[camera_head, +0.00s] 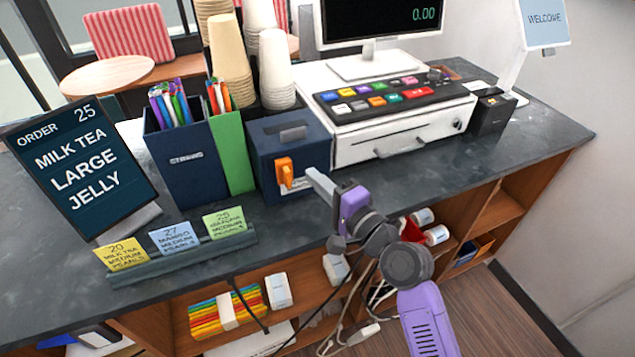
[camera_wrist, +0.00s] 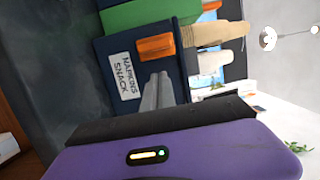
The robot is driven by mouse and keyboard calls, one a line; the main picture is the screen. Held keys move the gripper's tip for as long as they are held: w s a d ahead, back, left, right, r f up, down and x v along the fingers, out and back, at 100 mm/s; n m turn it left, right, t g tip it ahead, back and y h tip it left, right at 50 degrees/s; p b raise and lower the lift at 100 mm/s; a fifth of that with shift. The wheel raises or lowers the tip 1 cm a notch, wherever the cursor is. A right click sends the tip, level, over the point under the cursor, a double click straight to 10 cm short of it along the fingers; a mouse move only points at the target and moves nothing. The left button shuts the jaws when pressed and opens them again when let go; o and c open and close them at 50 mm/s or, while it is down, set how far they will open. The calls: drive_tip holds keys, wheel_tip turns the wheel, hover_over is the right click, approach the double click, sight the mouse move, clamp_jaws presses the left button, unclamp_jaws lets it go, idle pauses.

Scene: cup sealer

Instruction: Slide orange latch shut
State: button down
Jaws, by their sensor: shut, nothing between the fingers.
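The orange latch (camera_head: 285,172) is on the front face of a small dark blue box (camera_head: 313,150) on the counter. In the head view it stands upright on the box's left part. In the wrist view the latch (camera_wrist: 156,48) is an orange block on the front of the box (camera_wrist: 112,50), near a white label reading "NAPKINS SNACK". My gripper (camera_head: 314,178) is shut and empty, its grey fingertips just right of the latch in front of the box. In the wrist view the fingertips (camera_wrist: 158,82) point at the box beside the latch; contact cannot be told.
A green box (camera_head: 231,150) and a navy straw holder (camera_head: 185,165) stand left of the box. Cup stacks (camera_head: 274,60) stand behind. A cash register (camera_head: 400,130) is close on the right. Small cards (camera_head: 175,238) line the counter's front edge.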

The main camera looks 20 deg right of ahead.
drive_tip(key=d+b+v, duration=0.1)
drive_tip(key=b+v, duration=0.1)
drive_tip(key=v, duration=0.8)
idle(0.4)
drive_tip(key=s+d+f+n+t+h, duration=0.1)
drive_tip(key=s+d+n+h, duration=0.15)
drive_tip(key=s, duration=0.25)
drive_tip(key=s+d+f+n+h, duration=0.1)
drive_tip(key=s+d+n+h, duration=0.1)
drive_tip(key=s+n+h, duration=0.2)
drive_tip(key=s+a+f+n+g, duration=0.1)
drive_tip(key=s+a+n, duration=0.1)
drive_tip(key=s, duration=0.6)
drive_tip(key=s+a+f+n+g+y, duration=0.1)
drive_tip(key=s+a+f+n, duration=0.1)
drive_tip(key=s, duration=0.6)
drive_tip(key=s+a+f+n+g+y, duration=0.1)
drive_tip(key=s+a+f+n, duration=0.1)
drive_tip(key=s, duration=0.6)
drive_tip(key=a+n, duration=0.1)
drive_tip(key=n, duration=0.1)
drive_tip(key=shift+s+n+g, duration=0.25)
drive_tip(key=shift+n+g, duration=0.05)
drive_tip(key=shift+n, duration=0.05)
